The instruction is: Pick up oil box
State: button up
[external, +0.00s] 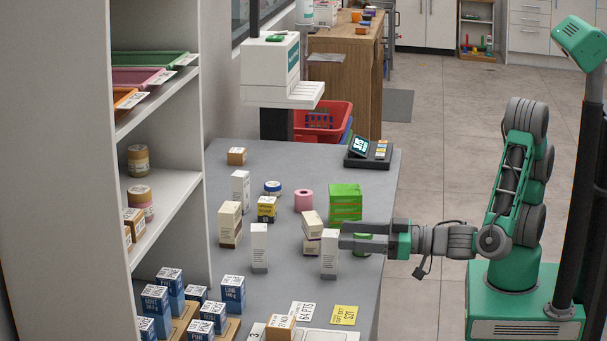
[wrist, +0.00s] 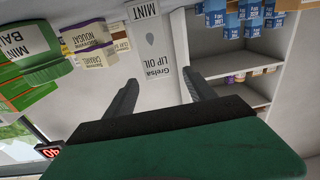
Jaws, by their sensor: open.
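The oil box is a tall white carton marked "LIP OIL" and "MINT" (wrist: 156,50) in the wrist view. It matches the white box (external: 329,258) standing upright on the grey counter in the external view. My gripper (external: 343,236) reaches in level from the right, with its tips close beside the upper part of that box. In the wrist view my gripper (wrist: 161,80) is open, and the oil box lies ahead, in line with the gap between the fingers. I cannot tell whether either finger touches it.
A green-lidded balm jar (wrist: 42,58) and a nougat box (wrist: 90,37) stand close by. A green carton stack (external: 345,203) is behind my gripper. Another white box (external: 260,248) stands to the left. Shelves (external: 165,205) line the left side; blue boxes (external: 155,300) fill the front left.

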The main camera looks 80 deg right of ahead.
notch_tip(320, 180, down, 2)
jog(key=shift+w+m+h, duration=0.15)
jog(key=shift+m+h, duration=0.15)
jog(key=w, duration=0.2)
jog(key=w+p, duration=0.1)
jog(key=w, duration=0.2)
jog(key=w+r, duration=0.1)
jog(key=w, duration=0.1)
jog(key=shift+w+a, duration=0.1)
jog(key=shift+w, duration=0.25)
jog(key=c, duration=1.4)
jog(key=shift+r, duration=0.1)
